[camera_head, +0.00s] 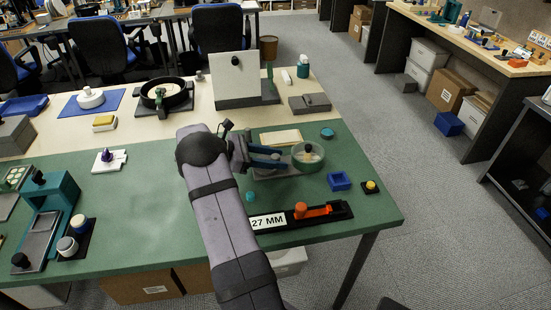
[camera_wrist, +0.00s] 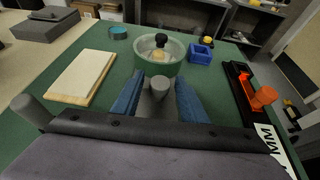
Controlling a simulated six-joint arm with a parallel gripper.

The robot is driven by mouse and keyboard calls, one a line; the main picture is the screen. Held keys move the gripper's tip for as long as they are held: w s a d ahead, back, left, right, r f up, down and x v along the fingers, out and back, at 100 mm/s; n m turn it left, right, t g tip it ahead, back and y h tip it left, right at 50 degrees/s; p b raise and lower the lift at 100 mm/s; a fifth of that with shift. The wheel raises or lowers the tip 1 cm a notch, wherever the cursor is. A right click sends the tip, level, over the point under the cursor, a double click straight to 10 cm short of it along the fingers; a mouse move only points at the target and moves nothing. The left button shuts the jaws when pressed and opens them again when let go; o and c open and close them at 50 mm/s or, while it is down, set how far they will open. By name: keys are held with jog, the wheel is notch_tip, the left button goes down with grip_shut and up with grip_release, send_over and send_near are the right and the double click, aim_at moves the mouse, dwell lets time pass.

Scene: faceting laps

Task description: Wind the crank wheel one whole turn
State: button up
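A round pale-green wheel-like part (camera_head: 316,164) with a black knob stands on the right of the green table. I take it as the crank wheel; its crank is not clearly shown. It is just ahead of my gripper in the wrist view (camera_wrist: 143,63), its black knob (camera_wrist: 161,40) upright near the far side. My gripper (camera_head: 280,158) is low at the wheel's left. Its two blue fingers (camera_wrist: 158,84) are apart, with a grey upright post (camera_wrist: 160,86) between them and gaps seen at both sides. Contact with the wheel cannot be told.
A pale block (camera_wrist: 82,75) lies left of the fingers, a teal disc (camera_head: 327,133) behind. A blue tray (camera_head: 339,181) and yellow-topped knob (camera_head: 370,187) are at the right. A black tray with an orange piece (camera_head: 318,211) lies in front. A black ring dish (camera_head: 182,98) stands farther back.

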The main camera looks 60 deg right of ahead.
jog(key=shift+b+v, duration=0.65)
jog(key=shift+v, duration=2.85)
